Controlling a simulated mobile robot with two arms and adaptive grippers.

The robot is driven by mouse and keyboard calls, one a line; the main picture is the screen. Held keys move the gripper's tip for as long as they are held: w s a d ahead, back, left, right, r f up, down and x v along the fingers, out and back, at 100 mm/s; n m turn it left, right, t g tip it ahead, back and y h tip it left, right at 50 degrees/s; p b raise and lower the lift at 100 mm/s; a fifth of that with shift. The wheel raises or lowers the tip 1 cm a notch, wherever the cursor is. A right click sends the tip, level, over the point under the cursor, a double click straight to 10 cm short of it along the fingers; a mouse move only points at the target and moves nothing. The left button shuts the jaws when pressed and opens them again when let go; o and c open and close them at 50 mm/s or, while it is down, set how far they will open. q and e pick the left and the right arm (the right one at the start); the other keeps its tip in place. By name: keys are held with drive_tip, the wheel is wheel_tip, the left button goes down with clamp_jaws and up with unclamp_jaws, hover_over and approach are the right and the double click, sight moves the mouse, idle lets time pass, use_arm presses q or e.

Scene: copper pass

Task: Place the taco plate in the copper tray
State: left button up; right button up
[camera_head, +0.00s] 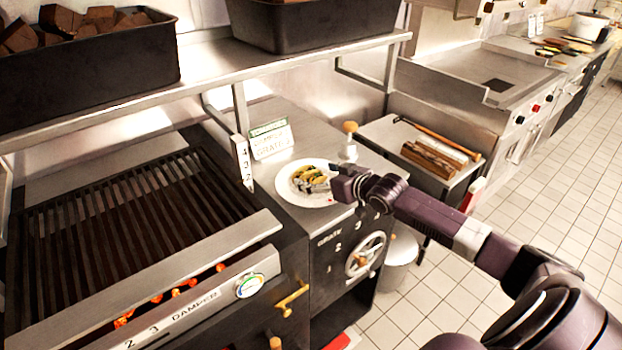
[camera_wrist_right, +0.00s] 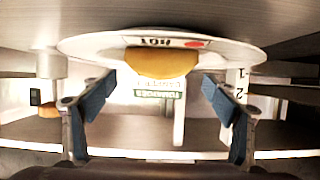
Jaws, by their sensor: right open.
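The taco plate (camera_head: 289,190), a round white plate with filled tacos (camera_head: 309,179) on it, rests on the steel counter between the grill and the small side table. My right gripper (camera_head: 343,184) is at the plate's right edge. In the right wrist view the gripper (camera_wrist_right: 158,98) is open, its blue finger pads apart, with the plate (camera_wrist_right: 229,52) and a yellow taco shell (camera_wrist_right: 162,62) beyond them. Nothing is seen held; contact with the rim cannot be told. I cannot make out a copper tray in either view. My left gripper is out of view.
A charcoal grill (camera_head: 120,240) with glowing coals is at left. A shelf (camera_head: 250,55) with dark bins overhangs the counter. A sign (camera_head: 271,139) stands behind the plate. A side table (camera_head: 385,133) holds logs. Tiled floor (camera_head: 540,215) is open at right.

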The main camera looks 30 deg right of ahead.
sight(312, 173)
drive_tip(key=shift+x, duration=1)
drive_tip(key=shift+w+f, duration=0.2)
drive_tip(key=shift+w, duration=0.3)
drive_tip(key=c, duration=1.8)
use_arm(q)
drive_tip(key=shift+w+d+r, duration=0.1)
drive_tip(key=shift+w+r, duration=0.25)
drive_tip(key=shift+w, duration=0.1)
use_arm(e)
drive_tip(key=shift+r, duration=0.15)
drive_tip(key=shift+c, duration=1.2)
drive_tip(key=shift+r, duration=0.1)
